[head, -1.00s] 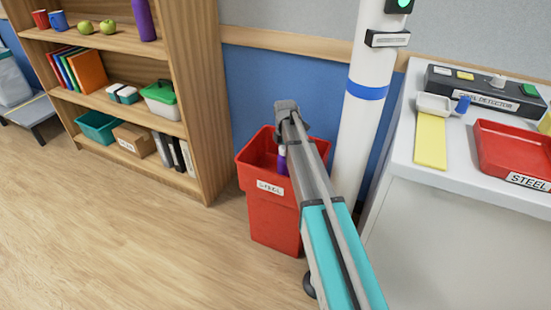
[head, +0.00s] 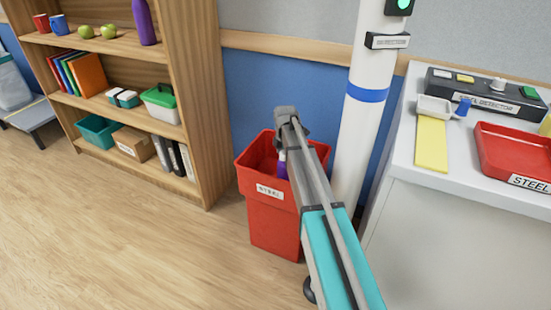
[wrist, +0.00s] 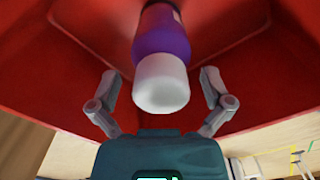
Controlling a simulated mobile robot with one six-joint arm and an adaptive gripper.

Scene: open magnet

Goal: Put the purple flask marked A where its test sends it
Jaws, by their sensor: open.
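A purple flask with a white cap (wrist: 163,50) is inside the red bin (wrist: 60,55), cap toward my wrist camera. A little of the flask (head: 282,168) also shows in the head view, beside my arm inside the bin (head: 273,222). The bin's front label appears to read STEEL. My gripper (wrist: 161,77) is open over the bin, its fingers on either side of the flask's capped end with gaps between. No letter A is readable on the flask, and its far end is cut off by the frame.
A wooden shelf (head: 192,90) stands left of the bin, with another purple bottle (head: 144,22) on it. A white post (head: 366,120) stands behind. At right, a white counter (head: 470,205) holds a steel detector (head: 490,92) and a red tray (head: 515,155). The floor at left is clear.

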